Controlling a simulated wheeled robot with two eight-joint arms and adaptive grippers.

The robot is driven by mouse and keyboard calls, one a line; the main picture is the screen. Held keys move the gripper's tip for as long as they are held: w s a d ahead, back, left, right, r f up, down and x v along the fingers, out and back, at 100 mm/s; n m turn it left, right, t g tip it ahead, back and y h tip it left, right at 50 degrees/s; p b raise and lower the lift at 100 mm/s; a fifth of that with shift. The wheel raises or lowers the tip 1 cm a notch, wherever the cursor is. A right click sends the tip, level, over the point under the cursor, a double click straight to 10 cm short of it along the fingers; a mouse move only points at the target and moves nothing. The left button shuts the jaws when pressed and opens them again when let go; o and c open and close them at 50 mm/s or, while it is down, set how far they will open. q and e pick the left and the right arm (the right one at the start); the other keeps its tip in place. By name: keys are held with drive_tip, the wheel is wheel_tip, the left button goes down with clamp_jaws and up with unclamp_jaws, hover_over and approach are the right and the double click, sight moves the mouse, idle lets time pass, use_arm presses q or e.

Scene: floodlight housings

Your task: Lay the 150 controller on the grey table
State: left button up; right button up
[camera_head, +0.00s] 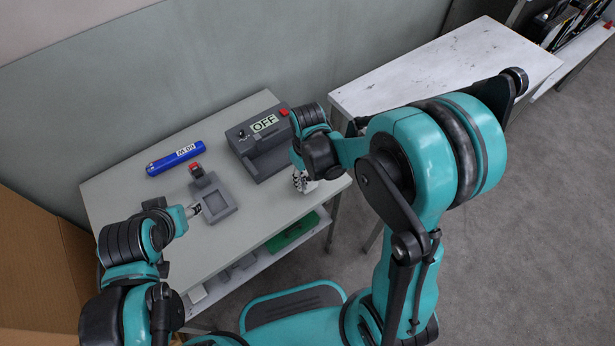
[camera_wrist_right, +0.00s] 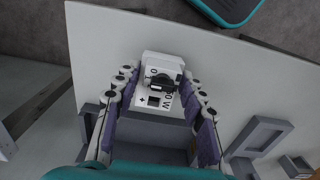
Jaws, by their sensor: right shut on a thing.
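My right gripper (camera_head: 303,184) is at the right front part of the grey table (camera_head: 262,208), in front of a grey box. In the right wrist view its fingers (camera_wrist_right: 160,105) are shut on a white controller (camera_wrist_right: 163,66) with a black knob, a plus mark and a label partly hidden, ending in "0 W". I cannot tell whether the controller touches the table. In the head view the arm hides most of it. My left gripper (camera_head: 192,211) is at the left front of the table, beside a grey fixture; its jaws are too small to judge.
The grey box (camera_head: 262,150) has an OFF sign and a red button. A blue cylinder (camera_head: 175,158) lies at the back left. The grey fixture (camera_head: 220,206) has a red-topped part. A white table (camera_head: 440,70) stands right; a cardboard box (camera_head: 40,250) is at left.

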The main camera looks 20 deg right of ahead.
drive_tip(key=shift+f+b, duration=0.95)
drive_tip(key=shift+f, duration=0.2)
idle(0.4)
drive_tip(key=o, duration=1.3)
drive_tip(key=shift+c, duration=0.2)
wheel_tip(320, 180, up, 12)
drive_tip(key=shift+r, duration=0.1)
drive_tip(key=shift+s+d+r, duration=0.15)
drive_tip(key=shift+s+r, duration=0.1)
drive_tip(key=shift+s, duration=0.05)
drive_tip(key=s+d+r+m+t, duration=0.2)
drive_tip(key=s+d+m+t, duration=0.2)
drive_tip(key=s+t, duration=0.3)
drive_tip(key=shift+s+r, duration=0.3)
drive_tip(key=shift+s, duration=0.4)
